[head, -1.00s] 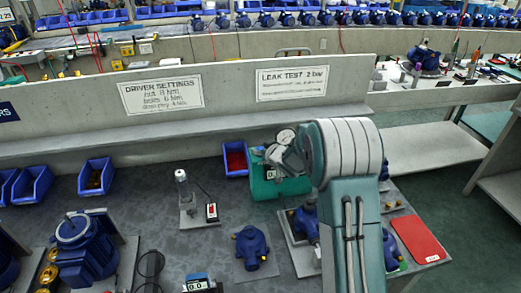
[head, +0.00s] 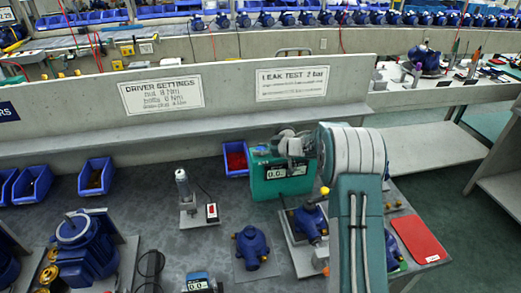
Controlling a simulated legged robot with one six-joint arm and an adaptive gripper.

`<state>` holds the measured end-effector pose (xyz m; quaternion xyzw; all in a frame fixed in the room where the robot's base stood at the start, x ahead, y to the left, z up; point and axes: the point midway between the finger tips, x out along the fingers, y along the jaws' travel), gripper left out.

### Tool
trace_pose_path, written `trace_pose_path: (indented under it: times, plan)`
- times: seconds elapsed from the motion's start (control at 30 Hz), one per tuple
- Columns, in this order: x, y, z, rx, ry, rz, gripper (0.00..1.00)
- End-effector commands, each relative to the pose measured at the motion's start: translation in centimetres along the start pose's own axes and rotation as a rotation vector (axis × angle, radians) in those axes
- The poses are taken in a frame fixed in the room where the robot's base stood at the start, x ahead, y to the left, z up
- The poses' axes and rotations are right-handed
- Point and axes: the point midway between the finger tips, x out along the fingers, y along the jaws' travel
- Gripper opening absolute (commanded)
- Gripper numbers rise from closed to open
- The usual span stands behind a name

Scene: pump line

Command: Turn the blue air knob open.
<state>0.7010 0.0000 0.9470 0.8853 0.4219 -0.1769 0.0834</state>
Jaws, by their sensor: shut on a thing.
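The green leak tester (head: 283,188) stands at the back of the bench, and its displays show zeros. My gripper (head: 289,146) is at the upper part of the tester, seen small and partly covered by my own arm. It is shut on what seems to be the blue air knob. The knob itself is hidden by the gripper and arm, so how far it is turned cannot be seen. A blue pump (head: 311,222) with a yellow-topped part (head: 324,191) sits on a fixture just in front of the tester.
A blue bin (head: 235,158) of red parts is left of the tester. A red folder (head: 418,239) lies at the right. A low wall (head: 200,130) runs behind the bench.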

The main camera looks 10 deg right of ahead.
Motion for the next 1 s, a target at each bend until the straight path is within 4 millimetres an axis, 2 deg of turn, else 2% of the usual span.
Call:
trace_pose_path:
  times: [0.57,0.6,0.67,1.0]
  plan:
    - [0.02,0.13,-0.08,-0.015,0.001,-0.028,0.0]
    - [0.02,0.13,-0.08,-0.015,0.001,-0.028,0.55]
    - [0.01,0.12,-0.08,-0.015,0.001,-0.028,0.81]
    - [-0.06,0.02,-0.1,-0.015,0.001,-0.03,0.81]
